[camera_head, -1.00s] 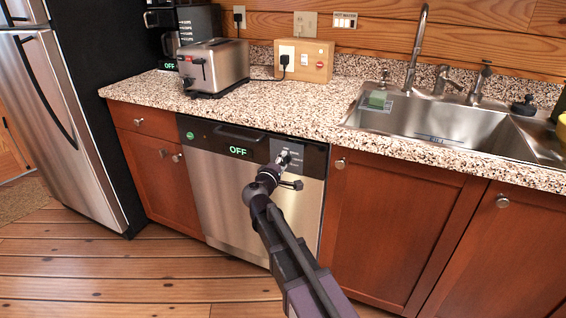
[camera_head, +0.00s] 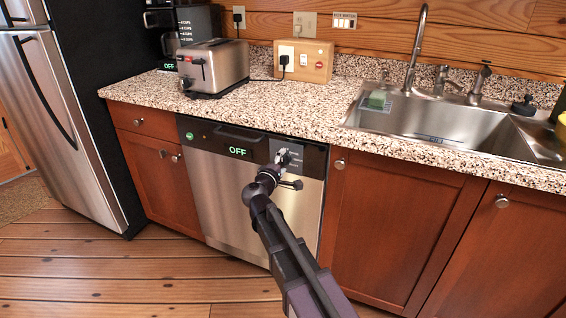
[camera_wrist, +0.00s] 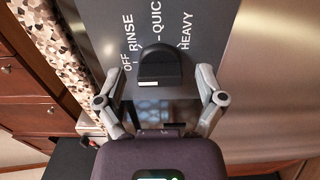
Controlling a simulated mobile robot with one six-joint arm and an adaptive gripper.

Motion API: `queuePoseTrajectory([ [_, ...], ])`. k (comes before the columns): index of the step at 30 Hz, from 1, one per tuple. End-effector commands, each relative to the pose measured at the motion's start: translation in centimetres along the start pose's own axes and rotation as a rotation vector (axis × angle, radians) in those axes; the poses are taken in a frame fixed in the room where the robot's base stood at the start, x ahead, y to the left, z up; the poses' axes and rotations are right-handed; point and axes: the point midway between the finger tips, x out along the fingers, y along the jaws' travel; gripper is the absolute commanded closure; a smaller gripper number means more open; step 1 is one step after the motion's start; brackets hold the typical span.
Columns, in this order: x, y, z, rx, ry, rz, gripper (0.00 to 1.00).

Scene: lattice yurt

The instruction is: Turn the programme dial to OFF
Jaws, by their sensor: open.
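The programme dial (camera_wrist: 160,66) is a black knob on a dark panel in the wrist view, with a short white mark near its lower left edge. The labels OFF, RINSE, QUICK and HEAVY fan out around its far side, with OFF at the left. My gripper (camera_wrist: 159,74) is open, with one finger on each side of the dial; gaps show between the fingers and the knob. In the head view my gripper (camera_head: 285,158) is at the dishwasher's (camera_head: 225,190) upper right panel and hides most of the dial. The green display (camera_head: 237,151) reads OFF.
The granite counter (camera_head: 300,112) overhangs just above the panel. A toaster (camera_head: 213,66), a wooden socket box (camera_head: 303,60) and a sink (camera_head: 440,122) are on it. Cabinets with round knobs flank the dishwasher, and a fridge (camera_head: 45,95) stands at the left. The wooden floor in front is clear.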

Motion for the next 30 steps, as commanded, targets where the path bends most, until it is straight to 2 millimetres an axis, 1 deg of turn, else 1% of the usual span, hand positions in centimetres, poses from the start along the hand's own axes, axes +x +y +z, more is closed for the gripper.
queuePoseTrajectory([
  [5,-0.5,0.0,0.0,0.001,0.001,0.0,0.11],
  [11,-2.3,0.0,0.1,0.001,0.002,0.0,0.11],
  [24,-9.2,0.0,0.1,0.0,0.003,0.0,0.11],
  [30,-11.2,0.0,0.0,0.0,0.001,0.0,0.11],
])
